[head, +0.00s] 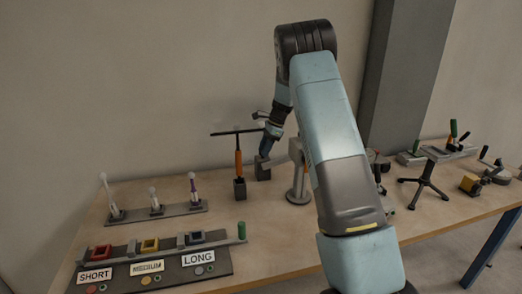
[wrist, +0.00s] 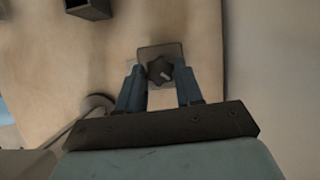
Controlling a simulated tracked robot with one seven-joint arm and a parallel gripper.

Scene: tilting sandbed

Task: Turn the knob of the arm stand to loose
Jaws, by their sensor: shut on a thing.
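The knob (wrist: 160,71) is a black star-shaped knob with a white pointer mark, on a small grey plate (wrist: 160,50) in the wrist view. My gripper (wrist: 160,72) has its two blue fingers on either side of the knob, shut on it. In the head view my gripper (head: 265,153) points down at the table's back, just left of a grey post on a round base (head: 299,172), which looks like the arm stand. The knob is too small and hidden to make out there. I cannot read any loose or tight marking.
An orange-handled T-shaped tool (head: 238,158) stands upright close left of my gripper. A rack of several pegs (head: 156,211) and a labelled board (head: 150,268) lie to the left. A small black tripod (head: 427,180) and clamps stand right. The front middle table is clear.

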